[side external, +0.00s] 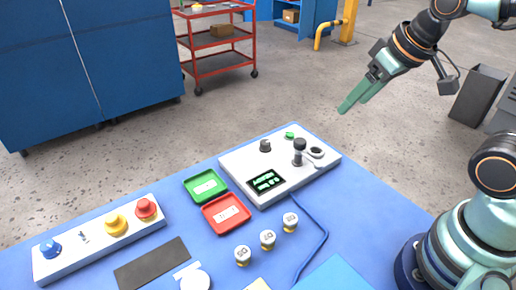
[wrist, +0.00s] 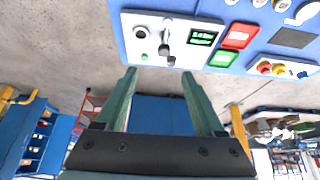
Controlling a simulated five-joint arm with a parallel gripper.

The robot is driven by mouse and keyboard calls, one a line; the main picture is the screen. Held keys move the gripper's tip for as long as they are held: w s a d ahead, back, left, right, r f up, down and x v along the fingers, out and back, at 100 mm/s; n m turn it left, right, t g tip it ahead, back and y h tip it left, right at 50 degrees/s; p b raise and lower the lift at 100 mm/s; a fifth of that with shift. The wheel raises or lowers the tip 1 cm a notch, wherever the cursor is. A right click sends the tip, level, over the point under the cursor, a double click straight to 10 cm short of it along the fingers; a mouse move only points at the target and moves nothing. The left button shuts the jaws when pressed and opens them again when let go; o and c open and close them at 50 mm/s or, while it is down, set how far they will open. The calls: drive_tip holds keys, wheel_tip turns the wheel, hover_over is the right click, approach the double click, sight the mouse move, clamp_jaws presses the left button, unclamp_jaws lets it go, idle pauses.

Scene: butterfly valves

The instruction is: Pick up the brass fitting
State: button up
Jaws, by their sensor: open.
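I cannot pick out a brass fitting for certain in either view. Three small round pieces with pale, marked tops and yellowish sides stand in a row on the blue mat: a front one (side external: 243,256), a middle one (side external: 267,240) and a back one (side external: 290,222). They are partly cut off at the top of the wrist view (wrist: 258,3). My gripper (side external: 355,103) is open and empty, high up and to the right of the grey control box. In the wrist view its two green fingers (wrist: 158,74) are apart with nothing between them.
The grey control box (side external: 240,163) carries a black-knobbed lever (side external: 299,150) that sticks up. A green tray (side external: 206,186) and a red tray (side external: 226,213) lie beside it. A button panel (side external: 70,256) is at left. A blue cable (side external: 324,232) crosses the mat.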

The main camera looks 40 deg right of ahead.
drive_tip(key=w+a+f+n+g+y, duration=0.1)
drive_tip(key=w+a+f+n+g, duration=0.2)
drive_tip(key=a+n, duration=0.65)
drive_tip(key=n+g+h, duration=0.1)
drive_tip(key=n+g, duration=0.2)
drive_tip(key=n, duration=0.4)
hover_over(268, 236)
drive_tip(key=f, duration=1.5)
drive_tip(key=shift+s+a+f, duration=0.2)
drive_tip(key=shift+a+f, duration=0.1)
drive_tip(key=shift+a, duration=0.1)
drive_tip(key=f, duration=0.3)
drive_tip(key=shift+w+d+f, duration=0.15)
drive_tip(key=shift+d+f, duration=0.25)
drive_tip(key=shift+f, duration=0.7)
clamp_jaws()
